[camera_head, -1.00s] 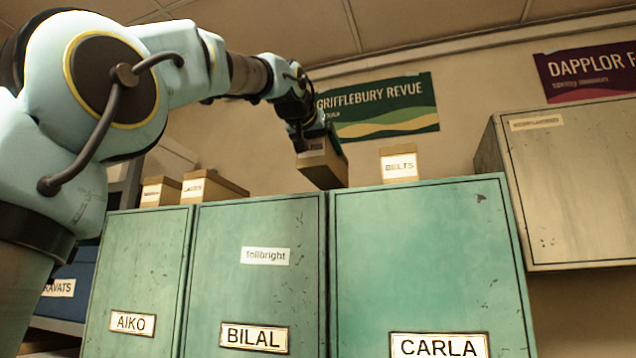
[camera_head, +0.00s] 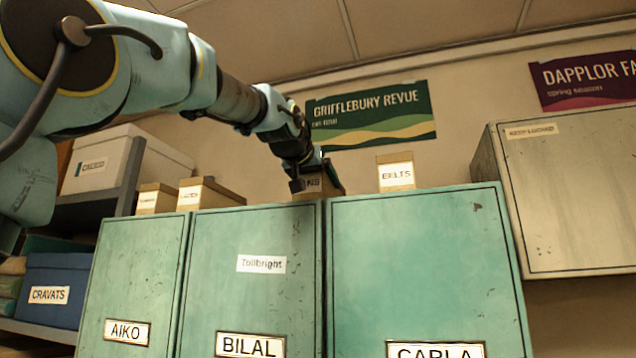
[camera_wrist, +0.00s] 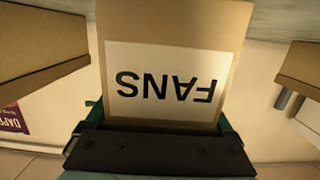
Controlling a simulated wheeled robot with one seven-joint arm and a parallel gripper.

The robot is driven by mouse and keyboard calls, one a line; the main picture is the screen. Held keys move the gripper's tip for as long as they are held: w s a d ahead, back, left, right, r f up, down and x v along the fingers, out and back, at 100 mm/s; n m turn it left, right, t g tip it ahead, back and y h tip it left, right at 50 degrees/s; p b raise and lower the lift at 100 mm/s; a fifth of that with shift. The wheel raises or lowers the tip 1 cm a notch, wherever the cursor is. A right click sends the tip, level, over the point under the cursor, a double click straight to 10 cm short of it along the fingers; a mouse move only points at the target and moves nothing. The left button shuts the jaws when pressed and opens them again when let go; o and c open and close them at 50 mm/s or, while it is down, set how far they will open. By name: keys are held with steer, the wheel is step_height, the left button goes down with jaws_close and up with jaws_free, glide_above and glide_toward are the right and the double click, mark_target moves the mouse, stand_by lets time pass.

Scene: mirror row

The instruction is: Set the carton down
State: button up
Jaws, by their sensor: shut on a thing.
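The carton (camera_wrist: 175,40) is tan cardboard with a white label reading FANS, upside down in the wrist view. My gripper (camera_wrist: 158,130) is shut on it. In the head view my gripper (camera_head: 308,180) is low behind the top front edge of the green lockers, near the joint between the BILAL locker (camera_head: 258,270) and the CARLA locker (camera_head: 425,265). Only the upper part of the carton (camera_head: 315,186) shows there. Its underside is hidden, so I cannot tell whether it touches the locker top.
A BELTS box (camera_head: 396,173) stands on the CARLA locker to the right. Two tan boxes (camera_head: 209,193) stand to the left on the locker tops. A beige wall cabinet (camera_head: 570,190) is at the right. Shelves with a CRAVATS bin (camera_head: 52,292) are at the left.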

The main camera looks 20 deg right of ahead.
steer(key=o, duration=1.4)
steer(key=shift+f, duration=0.15)
steer(key=shift+o, duration=0.8)
steer(key=shift+r, duration=0.3)
steer(key=b+v, duration=0.4)
steer(key=v, duration=0.6)
steer(key=shift+s+a+f+b, duration=0.1)
steer(key=shift+s+b, duration=0.1)
steer(key=shift+b, duration=0.1)
steer(key=shift+v, duration=0.85)
